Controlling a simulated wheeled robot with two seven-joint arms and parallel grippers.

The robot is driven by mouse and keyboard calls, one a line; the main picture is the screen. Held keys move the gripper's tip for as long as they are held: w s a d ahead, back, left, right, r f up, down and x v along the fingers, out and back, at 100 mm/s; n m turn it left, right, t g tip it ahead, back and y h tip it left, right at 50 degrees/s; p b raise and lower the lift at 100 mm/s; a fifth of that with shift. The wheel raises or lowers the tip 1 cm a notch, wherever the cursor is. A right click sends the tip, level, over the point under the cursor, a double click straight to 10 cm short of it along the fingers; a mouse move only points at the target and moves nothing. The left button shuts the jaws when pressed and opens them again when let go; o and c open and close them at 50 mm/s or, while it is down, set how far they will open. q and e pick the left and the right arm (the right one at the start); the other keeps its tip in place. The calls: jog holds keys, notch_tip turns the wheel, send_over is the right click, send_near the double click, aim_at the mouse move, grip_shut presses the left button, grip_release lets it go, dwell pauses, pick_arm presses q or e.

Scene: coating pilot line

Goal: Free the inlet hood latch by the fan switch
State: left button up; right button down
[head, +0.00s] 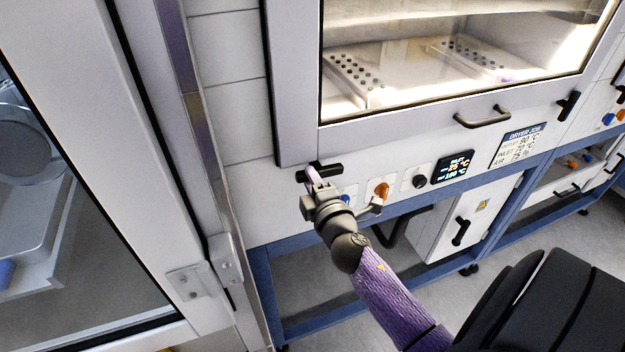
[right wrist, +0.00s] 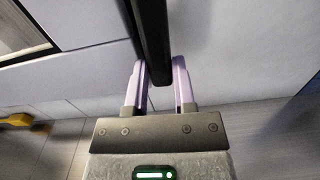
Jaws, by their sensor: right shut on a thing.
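The black latch (head: 328,170) sits at the lower left corner of the grey-framed glass hood (head: 296,130), its bar lying roughly level. My right gripper (head: 313,178) is shut on this latch. In the right wrist view the dark latch bar (right wrist: 151,40) runs between the two pale purple fingers (right wrist: 159,85). Below and right of the latch are a blue knob (head: 346,200), partly hidden by my gripper, an orange knob (head: 381,190) and a black knob (head: 420,181). I cannot read which is the fan switch. My left gripper is not in view.
A second black latch (head: 568,105) stands steeply at the hood's lower right. A hood handle (head: 482,117), a lit display (head: 453,167) and a dryer job card (head: 518,146) are along the front. A glazed door frame (head: 150,200) stands close on the left.

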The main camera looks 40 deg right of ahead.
jog(key=shift+f+n, duration=0.2)
jog(key=shift+n, duration=0.2)
dwell(0.3)
jog(key=shift+c, duration=2.2)
grip_release()
jog(key=b+v, duration=0.1)
jog(key=v, duration=0.9)
jog(key=shift+r, duration=0.1)
